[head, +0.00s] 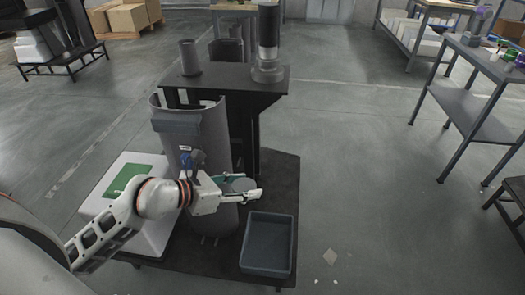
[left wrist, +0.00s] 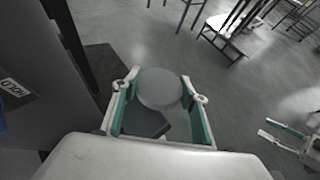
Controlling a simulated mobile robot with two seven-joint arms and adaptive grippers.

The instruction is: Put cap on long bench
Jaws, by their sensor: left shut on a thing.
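A round grey disc, which looks like the cap (head: 240,184), is between the fingers of my left gripper (head: 250,192), above the dark platform. In the left wrist view the cap (left wrist: 160,87) is pinched between the two teal-lined fingers (left wrist: 160,100). My right gripper (left wrist: 268,130) shows only at the right edge of the left wrist view, its fingers apart and empty. A long grey two-tier bench (head: 485,78) stands at the right with small items on top; I cannot tell whether it is the long bench.
A grey column (head: 200,125) stands behind my left gripper. An empty blue-grey bin (head: 267,243) is on the dark platform (head: 283,190). A white box with a green top (head: 130,180) is at left. Open floor (head: 350,150) lies between platform and bench.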

